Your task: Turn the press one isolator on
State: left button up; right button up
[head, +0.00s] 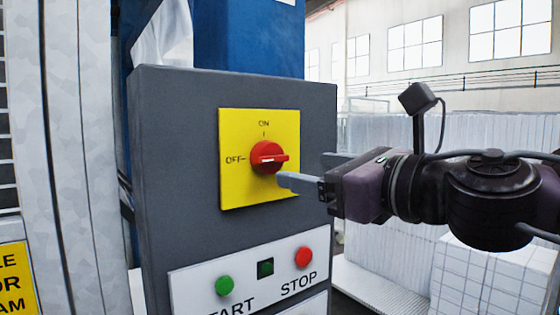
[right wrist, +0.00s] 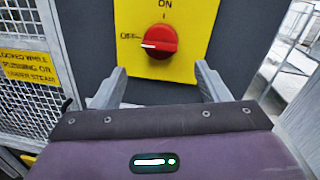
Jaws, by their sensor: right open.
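The isolator is a red rotary knob (head: 267,157) on a yellow plate (head: 235,186), fixed to the front of a grey control box. The plate reads ON at the top and OFF at the left. In the right wrist view the knob (right wrist: 161,42) has its white mark pointing left, towards OFF. My right gripper (head: 312,170) is open and empty, just to the right of the knob in the head view. In the right wrist view its two fingers (right wrist: 160,72) point towards the plate, with the knob beyond and between them, not gripped. My left gripper is not in view.
Below the plate, a white panel carries a green START button (head: 224,286), a small dark green indicator (head: 265,268) and a red STOP button (head: 303,257). White block stacks (head: 490,275) stand at the right. A mesh guard (right wrist: 25,45) with a yellow sign is at the left.

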aim_at(278, 161)
jog(key=p+x, duration=0.2)
jog(key=x, duration=0.1)
jog(key=p+x, duration=0.1)
jog(key=x, duration=0.3)
jog(key=shift+w+a+r+p, duration=0.2)
jog(key=shift+w+r+p, duration=0.05)
jog(key=shift+p, duration=0.1)
jog(key=shift+c, duration=0.3)
jog(key=c, duration=0.9)
jog(key=shift+o, duration=0.2)
